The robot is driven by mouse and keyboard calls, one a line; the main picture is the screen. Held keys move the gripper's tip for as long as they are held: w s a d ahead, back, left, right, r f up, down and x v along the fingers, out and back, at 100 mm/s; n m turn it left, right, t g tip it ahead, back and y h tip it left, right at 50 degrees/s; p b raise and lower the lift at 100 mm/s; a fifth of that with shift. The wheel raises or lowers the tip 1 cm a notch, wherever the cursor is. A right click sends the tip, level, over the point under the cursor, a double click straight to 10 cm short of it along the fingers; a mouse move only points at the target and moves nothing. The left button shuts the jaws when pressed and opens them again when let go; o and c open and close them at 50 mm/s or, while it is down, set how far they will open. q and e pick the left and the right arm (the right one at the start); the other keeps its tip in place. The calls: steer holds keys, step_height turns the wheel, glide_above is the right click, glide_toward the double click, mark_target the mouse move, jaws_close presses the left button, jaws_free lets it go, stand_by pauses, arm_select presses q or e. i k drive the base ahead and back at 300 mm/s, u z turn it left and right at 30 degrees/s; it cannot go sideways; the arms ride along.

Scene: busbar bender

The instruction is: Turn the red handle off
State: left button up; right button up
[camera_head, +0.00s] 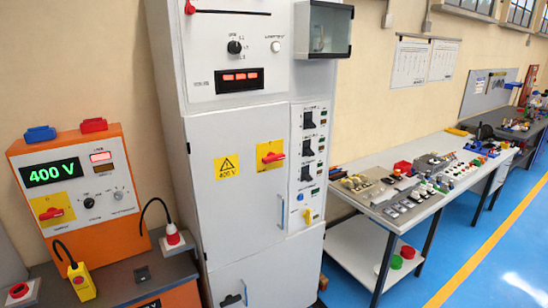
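A red handle (271,157) sits on a yellow plate on the front of the tall grey cabinet (238,215). It lies roughly level, its right end slightly higher. A second red handle (51,213) sits on a yellow plate on the orange box (99,218) at the left, also roughly level. I cannot tell which handle the task means. Neither of my grippers shows in the head view.
A grey bench (77,295) carries the orange box. A worktable (372,163) full of parts stands right. Blue floor (460,228) there is clear.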

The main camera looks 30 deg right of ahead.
mark_target(272, 156)
steer(key=u, duration=0.05)
steer(key=k, duration=1.15)
steer(key=z, duration=1.35)
steer(key=i, duration=1.35)
steer(key=u, duration=0.75)
steer(key=i, duration=0.45)
steer(key=u, duration=0.5)
